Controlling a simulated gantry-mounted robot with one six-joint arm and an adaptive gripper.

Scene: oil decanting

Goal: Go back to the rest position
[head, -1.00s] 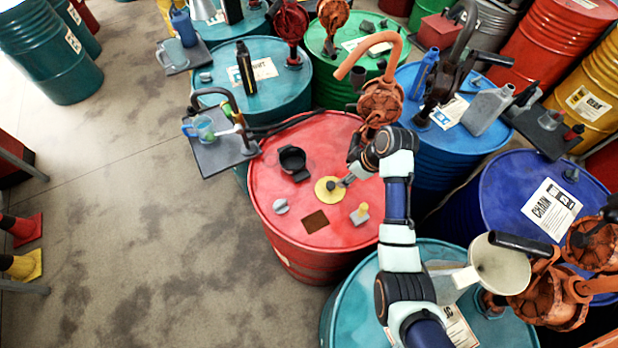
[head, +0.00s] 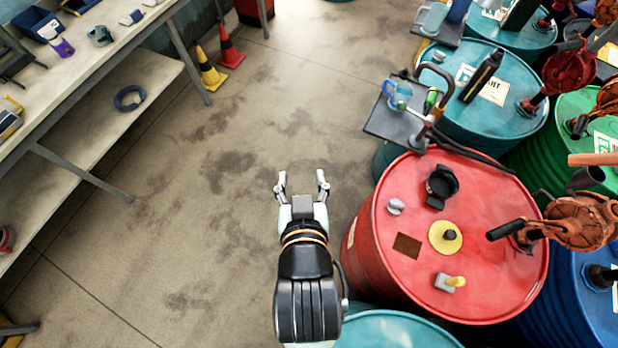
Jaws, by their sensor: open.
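My gripper (head: 302,184) is in the lower middle of the head view, with its two fingers spread apart and nothing between them. It is over the bare concrete floor, left of the red drum (head: 462,280) and apart from it. My arm reaches up from the bottom edge of the view. On the red drum's lid are a yellow disc with a dark centre (head: 446,237), a black ring-shaped part (head: 441,186), a brown square patch (head: 407,245), a grey cap (head: 396,206) and a small grey piece with a yellow knob (head: 450,282).
A black side tray (head: 389,124) holding a blue cup (head: 397,93) juts out beyond the red drum. A rusty hand pump (head: 575,220) stands at the right. A workbench (head: 90,70) runs along the left. Cones (head: 229,50) stand at the back. The middle floor is clear.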

